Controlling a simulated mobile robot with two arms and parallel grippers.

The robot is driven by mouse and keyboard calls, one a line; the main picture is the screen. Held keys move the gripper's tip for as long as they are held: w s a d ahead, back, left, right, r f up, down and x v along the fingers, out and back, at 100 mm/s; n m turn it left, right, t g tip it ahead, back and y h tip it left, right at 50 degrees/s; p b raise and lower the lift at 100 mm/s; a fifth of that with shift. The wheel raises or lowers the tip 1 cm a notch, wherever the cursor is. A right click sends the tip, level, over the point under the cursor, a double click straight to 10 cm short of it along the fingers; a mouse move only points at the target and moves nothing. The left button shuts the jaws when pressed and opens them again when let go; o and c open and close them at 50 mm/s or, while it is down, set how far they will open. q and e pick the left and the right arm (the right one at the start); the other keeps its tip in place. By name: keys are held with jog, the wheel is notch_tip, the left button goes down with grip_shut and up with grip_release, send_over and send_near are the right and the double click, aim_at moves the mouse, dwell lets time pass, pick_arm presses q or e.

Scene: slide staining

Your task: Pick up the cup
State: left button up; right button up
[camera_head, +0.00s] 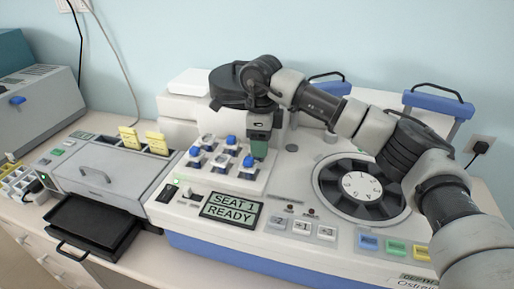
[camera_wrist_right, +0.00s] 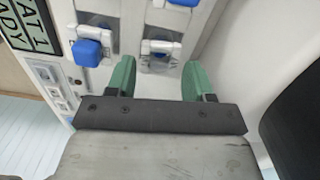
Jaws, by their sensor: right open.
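No item can be clearly told as the cup; the small white holders with blue parts stand on a raised white block (camera_head: 232,186) left of centre in the head view. One blue part (camera_head: 249,161) is close beside my right gripper (camera_head: 259,152). In the right wrist view, the right gripper (camera_wrist_right: 159,80) has its green fingers apart with nothing between their tips. A white holder (camera_wrist_right: 160,50) lies just beyond the gap, and a blue block (camera_wrist_right: 88,52) is beyond and left of the left finger. My left gripper is not in view.
A display (camera_head: 231,208) reads SEAT 1 READY. A round dark carousel (camera_head: 330,185) is at the right of the machine. A grey unit (camera_head: 110,165) with yellow tabs (camera_head: 128,138) and an open black drawer (camera_head: 95,222) are at left. A wall stands behind.

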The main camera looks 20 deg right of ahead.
jog(key=shift+f, duration=1.05)
jog(key=c, duration=0.7)
jog(key=shift+r, duration=0.15)
